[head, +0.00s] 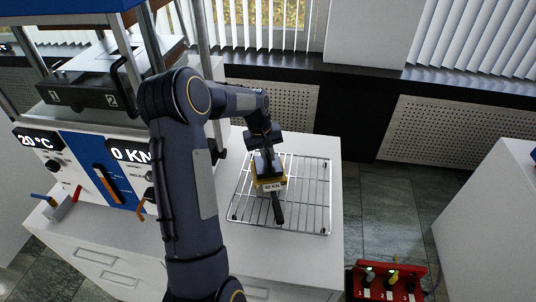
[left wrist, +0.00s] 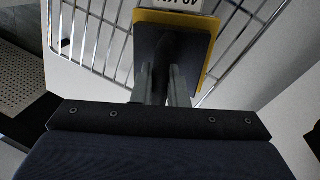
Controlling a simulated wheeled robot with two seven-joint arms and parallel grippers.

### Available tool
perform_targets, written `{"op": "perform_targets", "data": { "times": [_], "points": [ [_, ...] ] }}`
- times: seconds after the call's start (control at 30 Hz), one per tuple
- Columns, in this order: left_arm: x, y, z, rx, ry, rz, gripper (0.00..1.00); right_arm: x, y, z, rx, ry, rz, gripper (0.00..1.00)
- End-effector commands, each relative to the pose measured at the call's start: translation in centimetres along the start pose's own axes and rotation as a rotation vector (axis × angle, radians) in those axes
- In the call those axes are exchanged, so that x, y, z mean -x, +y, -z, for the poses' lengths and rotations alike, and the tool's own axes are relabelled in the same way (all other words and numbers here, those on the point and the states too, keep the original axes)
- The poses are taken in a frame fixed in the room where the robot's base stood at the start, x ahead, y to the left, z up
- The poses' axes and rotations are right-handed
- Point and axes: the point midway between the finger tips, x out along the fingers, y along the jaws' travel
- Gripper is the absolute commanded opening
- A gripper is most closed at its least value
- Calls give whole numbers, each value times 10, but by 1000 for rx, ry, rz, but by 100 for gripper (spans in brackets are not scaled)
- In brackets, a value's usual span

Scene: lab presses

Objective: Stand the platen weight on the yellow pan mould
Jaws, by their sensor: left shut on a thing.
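The yellow pan mould (head: 257,184) lies on a wire rack, with a white label reading "40 KN" and a dark handle (head: 278,210) toward the front. My left gripper (head: 265,158) is above it, shut on the stem of the platen weight, a dark square plate. In the left wrist view the platen weight (left wrist: 172,45) covers most of the pan mould (left wrist: 208,65), whose yellow edge shows at the top and right. The gripper fingers (left wrist: 163,88) close on the stem. I cannot tell whether weight and mould touch. My right gripper is out of view.
The wire rack (head: 313,207) stands on a white bench top (head: 225,240). A press with temperature and force displays (head: 130,155) stands at the left. A red holder (head: 418,270) with numbered slots is at the lower right. The rack's right side is bare.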

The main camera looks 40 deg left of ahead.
Motion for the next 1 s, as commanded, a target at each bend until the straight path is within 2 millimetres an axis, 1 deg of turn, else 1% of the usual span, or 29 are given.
{"op": "perform_targets", "data": {
  "times": [0.03, 0.27, 1.0],
  "points": [
    [2, 2, 1, -1, 5, -4, 0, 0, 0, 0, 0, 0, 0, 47],
    [2, 2, 1, -1, 5, -4, 0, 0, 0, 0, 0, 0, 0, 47],
    [-7, 0, 1, -1, 5, -4, 0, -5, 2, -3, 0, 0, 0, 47]
  ]
}}
